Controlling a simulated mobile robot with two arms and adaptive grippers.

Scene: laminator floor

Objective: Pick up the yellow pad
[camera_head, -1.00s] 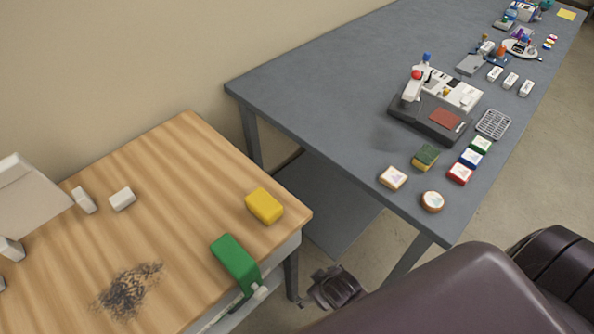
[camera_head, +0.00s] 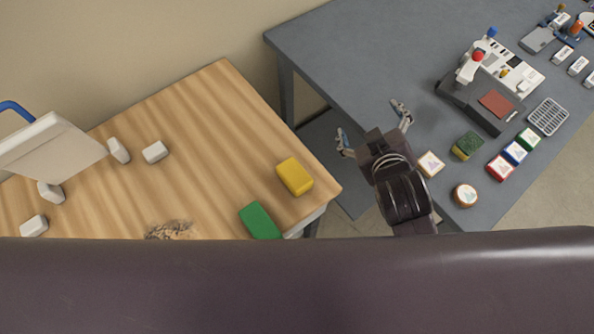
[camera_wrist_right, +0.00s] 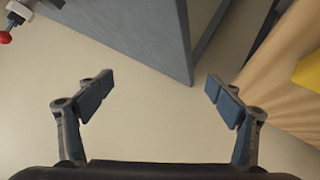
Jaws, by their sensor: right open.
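The yellow pad (camera_head: 295,176) lies on the wooden table near its right corner. Part of it also shows at the right edge of the right wrist view (camera_wrist_right: 308,70). My right gripper (camera_head: 374,124) is open and empty, to the right of the yellow pad and apart from it, over the gap between the tables and the grey table's edge. In the right wrist view my open fingers (camera_wrist_right: 158,92) have only floor and table edges between them. My left gripper is not in view.
A green block (camera_head: 260,221) sits close to the yellow pad on the wooden table (camera_head: 215,115). White blocks (camera_head: 154,152) and a tilted white panel (camera_head: 55,148) stand left. The grey table (camera_head: 350,55) holds a device (camera_head: 485,100), a sponge (camera_head: 467,146) and colored blocks.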

